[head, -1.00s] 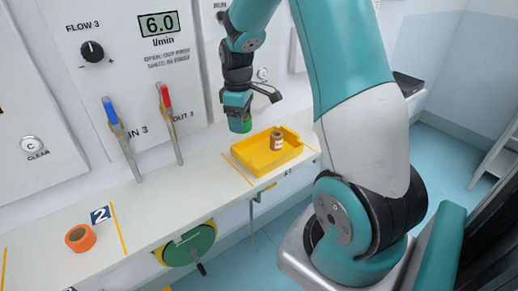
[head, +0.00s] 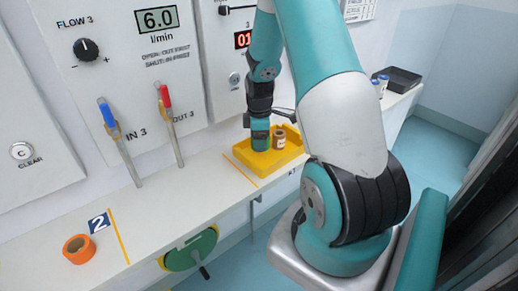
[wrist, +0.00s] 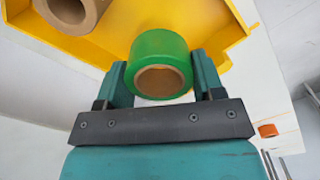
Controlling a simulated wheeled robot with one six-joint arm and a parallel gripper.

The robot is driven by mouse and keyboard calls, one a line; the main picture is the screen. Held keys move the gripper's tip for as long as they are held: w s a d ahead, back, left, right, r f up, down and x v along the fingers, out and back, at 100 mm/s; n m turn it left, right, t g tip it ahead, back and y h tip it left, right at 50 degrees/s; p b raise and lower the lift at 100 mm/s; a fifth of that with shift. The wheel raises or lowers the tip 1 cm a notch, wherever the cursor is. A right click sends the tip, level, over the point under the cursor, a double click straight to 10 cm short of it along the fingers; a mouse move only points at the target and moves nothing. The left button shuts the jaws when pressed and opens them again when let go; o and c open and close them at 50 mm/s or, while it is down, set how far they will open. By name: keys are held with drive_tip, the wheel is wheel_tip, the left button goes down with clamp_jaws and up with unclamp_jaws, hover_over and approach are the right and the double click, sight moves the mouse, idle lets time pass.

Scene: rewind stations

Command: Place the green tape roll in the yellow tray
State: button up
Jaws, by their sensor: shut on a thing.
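The green tape roll (wrist: 160,62), with a brown core, sits between the two fingers of my gripper (wrist: 162,80) in the wrist view. My gripper is shut on it. In the head view my gripper (head: 260,146) points down over the left part of the yellow tray (head: 268,170), and the roll is hidden there. The tray also shows behind the roll in the wrist view (wrist: 112,45). I cannot tell whether the roll touches the tray floor.
An orange tape roll (head: 79,248) lies on the white bench at left. Red and blue handled levers rise behind the bench. A black tray (head: 400,80) is at far right.

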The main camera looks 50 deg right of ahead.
sight(259, 158)
drive_tip(key=shift+f, duration=2.2)
drive_tip(key=shift+f, duration=0.2)
drive_tip(key=o, duration=0.9)
drive_tip(key=shift+r, duration=0.2)
